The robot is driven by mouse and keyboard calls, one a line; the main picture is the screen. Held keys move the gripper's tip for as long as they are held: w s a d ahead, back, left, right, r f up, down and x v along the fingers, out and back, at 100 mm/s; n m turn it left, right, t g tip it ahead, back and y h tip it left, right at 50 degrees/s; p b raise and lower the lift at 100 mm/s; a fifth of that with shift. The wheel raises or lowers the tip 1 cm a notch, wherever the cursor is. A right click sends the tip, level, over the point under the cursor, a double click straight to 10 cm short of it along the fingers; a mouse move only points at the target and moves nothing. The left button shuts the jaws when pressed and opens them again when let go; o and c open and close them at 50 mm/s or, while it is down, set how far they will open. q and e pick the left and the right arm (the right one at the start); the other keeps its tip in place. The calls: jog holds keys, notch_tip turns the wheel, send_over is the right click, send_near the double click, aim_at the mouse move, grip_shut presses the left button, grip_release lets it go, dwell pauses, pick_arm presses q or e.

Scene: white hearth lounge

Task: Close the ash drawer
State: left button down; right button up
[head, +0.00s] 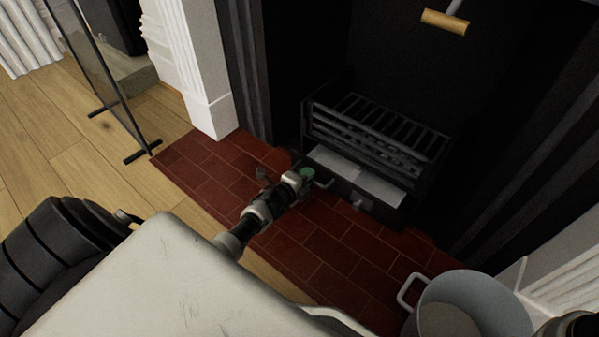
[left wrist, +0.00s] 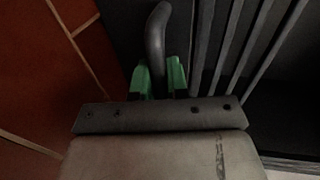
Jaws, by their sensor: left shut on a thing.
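The ash drawer (head: 347,187) is under the black fire grate (head: 375,130). It stands partly open, with its pale inside showing between the grate and its dark front. My left gripper (head: 306,174) is at the left end of the drawer front, with its green fingertips at the grey handle. In the left wrist view the green fingers (left wrist: 158,80) are shut on the curved grey handle (left wrist: 157,35), one on each side of it. The fingers and arm hide part of the handle and the drawer's left corner. My right gripper is not seen.
A red brick hearth (head: 310,240) lies in front of the grate. A grey bucket (head: 480,290) with a light handle stands at the lower right. A dark fire screen (head: 100,75) stands at the left. A wooden-handled tool (head: 444,21) is at the top right.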

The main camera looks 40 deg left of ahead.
aim_at(315, 168)
pick_arm(q)
jog(key=x, duration=0.1)
jog(key=b+x, duration=0.1)
jog(key=x, duration=0.1)
jog(key=shift+r, duration=0.2)
jog(key=shift+w+a+r, duration=0.1)
jog(key=shift+w, duration=0.3)
jog(key=c, duration=1.1)
grip_release()
jog(key=shift+w, duration=0.15)
jog(key=shift+s+r+p, duration=0.2)
jog(key=shift+s+p, duration=0.25)
jog(key=shift+s, duration=0.05)
jog(key=p+v, duration=0.5)
jog(key=v, duration=0.3)
jog(key=shift+s+r, duration=0.15)
jog(key=shift+s, duration=0.25)
jog(key=shift+s+p, duration=0.35)
jog(key=shift+s, duration=0.15)
